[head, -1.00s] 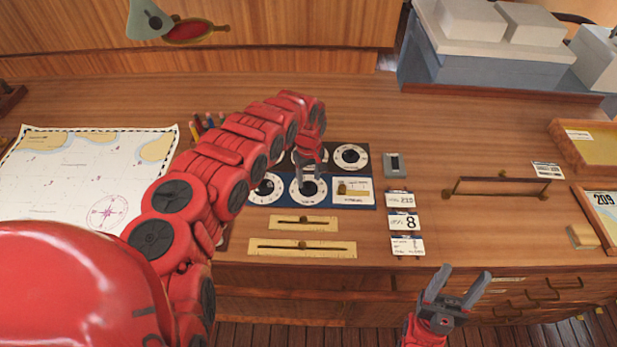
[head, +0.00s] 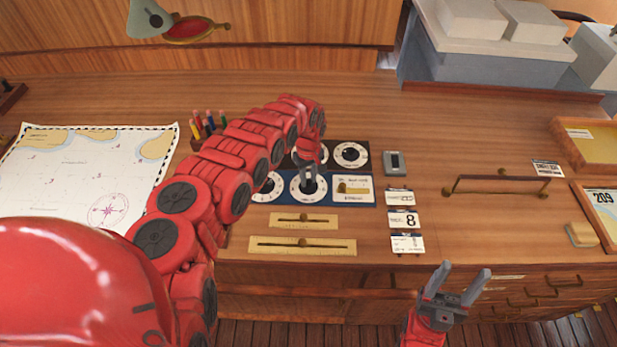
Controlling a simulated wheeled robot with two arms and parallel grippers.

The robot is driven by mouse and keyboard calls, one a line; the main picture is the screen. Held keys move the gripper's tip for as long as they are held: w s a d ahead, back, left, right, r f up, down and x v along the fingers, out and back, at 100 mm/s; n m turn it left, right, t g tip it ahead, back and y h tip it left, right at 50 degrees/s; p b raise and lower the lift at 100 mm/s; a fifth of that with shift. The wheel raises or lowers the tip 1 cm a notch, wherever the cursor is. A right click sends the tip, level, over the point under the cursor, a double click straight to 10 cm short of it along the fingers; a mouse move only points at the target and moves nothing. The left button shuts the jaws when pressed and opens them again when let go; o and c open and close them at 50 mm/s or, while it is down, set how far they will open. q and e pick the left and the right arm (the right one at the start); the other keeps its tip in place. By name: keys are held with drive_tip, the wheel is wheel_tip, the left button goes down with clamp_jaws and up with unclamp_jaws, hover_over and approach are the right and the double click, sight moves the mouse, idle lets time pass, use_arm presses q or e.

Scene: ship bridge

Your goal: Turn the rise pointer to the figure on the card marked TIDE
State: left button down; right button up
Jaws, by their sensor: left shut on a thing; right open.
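Two rows of round dials with white rings sit on the console, the front row on a blue panel (head: 340,199). My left gripper (head: 309,180) reaches down over the middle front dial (head: 309,193) and is shut on its dark pointer knob, which it mostly hides. Several white cards lie in a column right of the panel. The middle card (head: 404,220) shows a figure 8. The upper card (head: 400,198) and lower card (head: 407,244) have print too small to read, so I cannot tell which is marked TIDE. My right gripper (head: 457,279) is open and empty before the desk's front edge.
Two brass slider scales (head: 303,245) lie in front of the panel. A chart (head: 90,175) and a pencil holder (head: 207,127) are at left. A barred rail (head: 500,186), a sponge-like block (head: 581,234) and trays are at right. The desk between cards and rail is clear.

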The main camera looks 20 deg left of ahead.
use_arm(q)
drive_tip(key=shift+m, duration=0.3)
drive_tip(key=m+b, duration=0.2)
drive_tip(key=m, duration=0.1)
drive_tip(key=shift+f+m, duration=0.1)
drive_tip(key=shift+m, duration=0.2)
drive_tip(key=m+b, duration=0.2)
drive_tip(key=m, duration=0.1)
drive_tip(key=shift+m, duration=0.3)
drive_tip(key=m+b, duration=0.1)
drive_tip(key=m, duration=0.2)
drive_tip(key=shift+m, duration=0.3)
drive_tip(key=m+b, duration=0.1)
drive_tip(key=m, duration=0.3)
drive_tip(key=shift+m, duration=0.3)
drive_tip(key=c, duration=0.6)
unclamp_jaws()
drive_tip(key=shift+c, duration=0.2)
